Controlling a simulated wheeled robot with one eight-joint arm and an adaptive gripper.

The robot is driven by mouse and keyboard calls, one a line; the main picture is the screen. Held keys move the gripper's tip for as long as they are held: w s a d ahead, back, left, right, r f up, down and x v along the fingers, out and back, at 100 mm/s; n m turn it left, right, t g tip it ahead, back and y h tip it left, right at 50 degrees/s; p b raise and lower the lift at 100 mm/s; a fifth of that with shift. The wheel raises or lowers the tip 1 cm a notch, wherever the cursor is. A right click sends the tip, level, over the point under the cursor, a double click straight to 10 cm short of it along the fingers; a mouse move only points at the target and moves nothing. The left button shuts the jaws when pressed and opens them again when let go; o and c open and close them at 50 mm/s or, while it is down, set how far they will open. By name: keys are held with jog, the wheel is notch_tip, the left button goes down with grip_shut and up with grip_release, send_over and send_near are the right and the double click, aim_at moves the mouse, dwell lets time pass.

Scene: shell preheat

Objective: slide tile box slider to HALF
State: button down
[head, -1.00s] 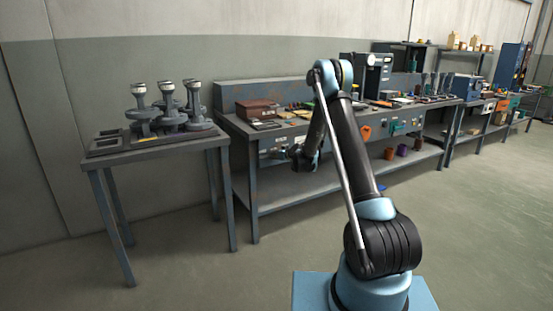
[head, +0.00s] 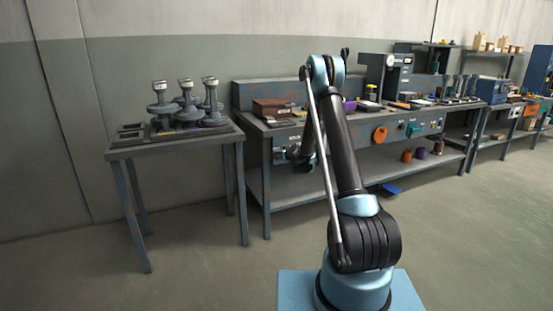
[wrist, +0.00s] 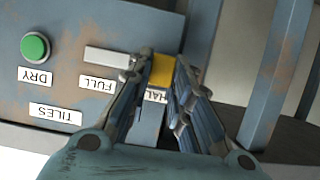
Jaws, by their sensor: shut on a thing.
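In the wrist view, the tile box slider's yellow knob (wrist: 163,69) sits on the blue-grey front panel, directly above a label reading "HAL", its end hidden by a finger. My gripper (wrist: 160,72) has one finger on each side of the knob and is shut on it. A pale strip (wrist: 107,57) lies left of the knob, above the FULL label (wrist: 97,85). A TILES label (wrist: 55,114) is at lower left. In the head view, my gripper (head: 284,154) is at the front panel near the left end of the workbench; the knob is too small to make out.
A green button (wrist: 35,47) with a DRY label (wrist: 35,77) is at the panel's left. The workbench (head: 300,189) has a lower shelf. A smaller table (head: 180,143) with several grey stands is on the left. The floor in front is clear.

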jog(key=shift+a, duration=0.25)
jog(key=c, duration=1.4)
grip_release()
jog(key=shift+s+a, duration=0.1)
jog(key=shift+c, duration=0.2)
jog(key=shift+d, duration=0.25)
jog(key=v, duration=1.1)
jog(key=shift+s+r, duration=0.2)
jog(key=shift+s, duration=0.1)
jog(key=shift+d, duration=0.1)
